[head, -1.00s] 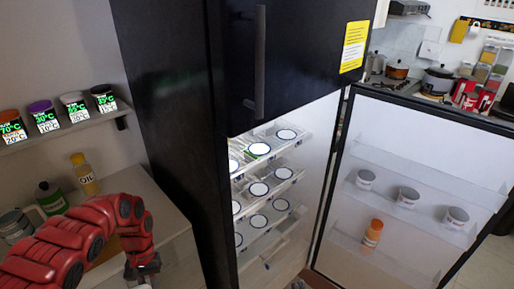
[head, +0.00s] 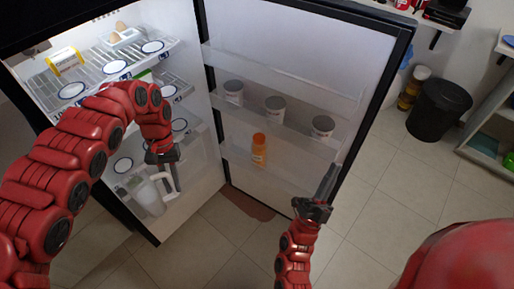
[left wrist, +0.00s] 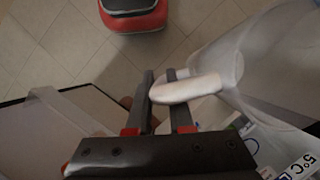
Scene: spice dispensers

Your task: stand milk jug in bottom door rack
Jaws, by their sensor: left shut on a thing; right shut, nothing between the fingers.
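The milk jug (head: 149,198) is whitish and translucent, at the lower front of the open fridge. My left gripper (head: 164,160) is above it, shut on its handle (head: 171,180). In the left wrist view the fingers (left wrist: 165,88) close around the white jug handle (left wrist: 190,88), and the jug body (left wrist: 222,55) is right of them. I cannot tell whether the jug still touches a shelf. The bottom door rack (head: 290,172) is on the open door, holding an orange bottle (head: 259,150). My right gripper (head: 315,205) is shut and empty by the door's lower edge.
A black bin (head: 438,108) stands right of the door. The bottom rack right of the bottle looks clear.

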